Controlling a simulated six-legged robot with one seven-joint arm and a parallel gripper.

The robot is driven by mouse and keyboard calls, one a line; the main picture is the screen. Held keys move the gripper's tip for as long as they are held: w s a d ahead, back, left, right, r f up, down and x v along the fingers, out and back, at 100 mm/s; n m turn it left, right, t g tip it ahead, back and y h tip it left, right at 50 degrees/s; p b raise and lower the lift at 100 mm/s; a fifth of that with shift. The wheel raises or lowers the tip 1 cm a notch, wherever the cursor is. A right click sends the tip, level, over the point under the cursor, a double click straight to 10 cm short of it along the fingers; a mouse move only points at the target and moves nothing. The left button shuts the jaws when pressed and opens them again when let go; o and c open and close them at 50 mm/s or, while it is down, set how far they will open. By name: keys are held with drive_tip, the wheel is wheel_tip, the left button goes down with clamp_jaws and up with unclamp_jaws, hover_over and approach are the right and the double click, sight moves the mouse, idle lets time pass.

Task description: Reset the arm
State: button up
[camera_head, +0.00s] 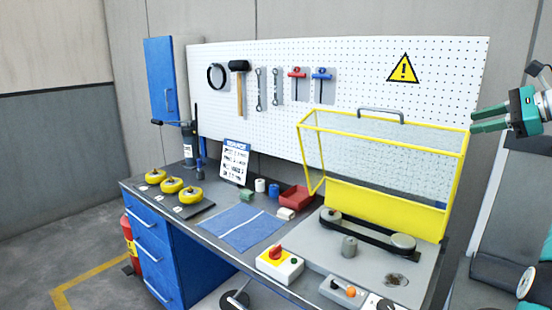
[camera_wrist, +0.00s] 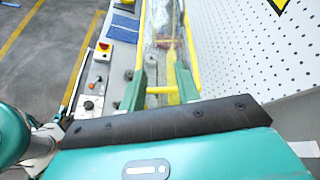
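My gripper (camera_head: 475,121) is at the right edge of the head view, raised beside the upper right of the yellow-framed clear guard (camera_head: 322,187). Its two green fingers are apart and I see nothing held between them. In the wrist view the fingers (camera_wrist: 160,75) point away from me, with the guard's yellow frame (camera_wrist: 162,90) seen beyond and between them. I cannot tell the exact gap between the fingers and the frame. The guard stands open over the machine's belt and pulleys (camera_head: 370,235). Most of my arm is outside the head view.
A white pegboard (camera_head: 350,90) with tools stands behind, close to the right in the wrist view.

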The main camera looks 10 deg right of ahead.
drive_tip(key=w+a+f+n+g+h, duration=0.1)
drive_tip(key=w+a+n+g, duration=0.3)
drive_tip(key=a, duration=0.9)
drive_tip(key=s+a+f+n+h, duration=0.1)
drive_tip(key=a+f+n, duration=0.15)
drive_tip(key=a, duration=0.45)
drive_tip(key=s+a+f+n+h, duration=0.1)
drive_tip(key=a+f+n, duration=0.15)
drive_tip(key=a, duration=0.45)
drive_tip(key=s+a+f+n+h, duration=0.1)
drive_tip(key=s+a+f+n, duration=0.3)
drive_tip(key=s+f, duration=0.3)
drive_tip(key=s+a+f+n+g+h, duration=0.1)
drive_tip(key=s+a+f+n, duration=0.4)
drive_tip(key=s+f, duration=0.3)
drive_tip(key=s+a+f+n+h, duration=0.1)
drive_tip(key=s+a+f+n, duration=0.4)
drive_tip(key=s+f, duration=0.3)
wheel_tip(320, 180, down, 2)
drive_tip(key=shift+a+f+h, duration=0.1)
drive_tip(key=shift+a+h, duration=0.25)
drive_tip(key=shift+h, duration=0.05)
